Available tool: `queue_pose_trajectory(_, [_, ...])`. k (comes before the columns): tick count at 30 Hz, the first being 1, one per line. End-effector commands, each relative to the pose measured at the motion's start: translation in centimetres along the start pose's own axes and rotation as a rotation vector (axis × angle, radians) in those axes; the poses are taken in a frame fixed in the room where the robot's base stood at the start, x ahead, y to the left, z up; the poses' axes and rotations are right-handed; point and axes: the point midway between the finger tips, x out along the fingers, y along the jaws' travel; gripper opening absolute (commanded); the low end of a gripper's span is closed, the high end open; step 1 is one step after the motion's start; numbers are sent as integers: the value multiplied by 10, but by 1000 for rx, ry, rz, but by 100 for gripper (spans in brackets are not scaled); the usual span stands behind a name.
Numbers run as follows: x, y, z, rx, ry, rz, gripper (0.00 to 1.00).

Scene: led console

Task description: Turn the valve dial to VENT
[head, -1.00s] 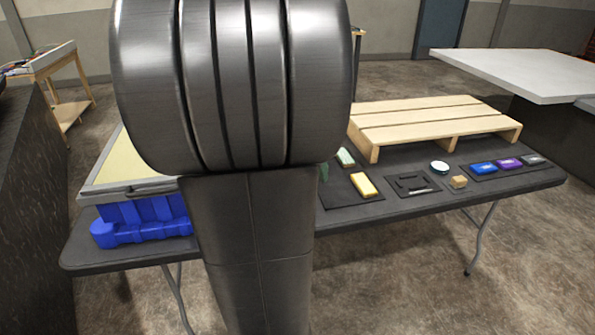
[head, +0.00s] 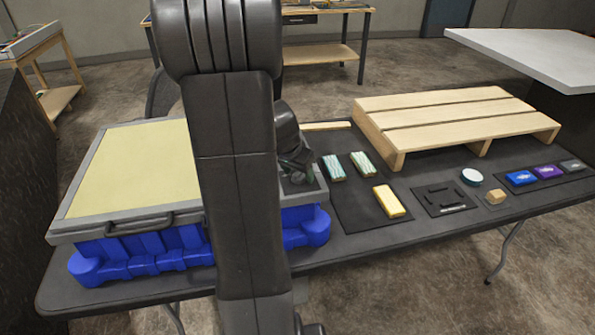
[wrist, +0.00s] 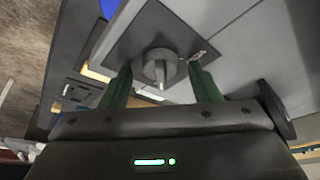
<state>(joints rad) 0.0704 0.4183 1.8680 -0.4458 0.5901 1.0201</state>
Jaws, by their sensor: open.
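The valve dial (wrist: 160,67) is a round grey knob with a raised pointer, on a dark square plate (wrist: 130,40), in the wrist view. My gripper (wrist: 162,84) is open, with one green finger to each side of the dial and nothing between them held. I cannot tell whether the fingers touch the knob. A small marking sits by the dial's right side, too blurred to read. In the head view my arm hides the dial, and part of my gripper shows at the right end of the grey-framed panel (head: 190,219) on the blue base (head: 150,250).
On the dark table (head: 350,248), right of the panel, lie a yellow block (head: 389,201), two striped blocks, a round white-topped item (head: 471,177) and blue, purple and grey blocks. A wooden pallet (head: 450,122) stands behind them. The table's front strip is clear.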

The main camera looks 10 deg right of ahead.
Motion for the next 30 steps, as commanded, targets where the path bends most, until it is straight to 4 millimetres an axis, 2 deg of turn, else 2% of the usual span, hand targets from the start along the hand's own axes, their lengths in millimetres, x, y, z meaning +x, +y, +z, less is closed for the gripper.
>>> queue_pose_trajectory(5, [0,0,0,0,0,0,56])
queue_pose_trajectory(8, [0,0,0,0,0,0,41])
queue_pose_trajectory(12, [0,0,0,0,0,0,13])
queue_pose_trajectory(22, [-1,0,0,-32,-1,-12,12])
queue_pose_trajectory(30, [-2,2,-1,-164,0,-68,12])
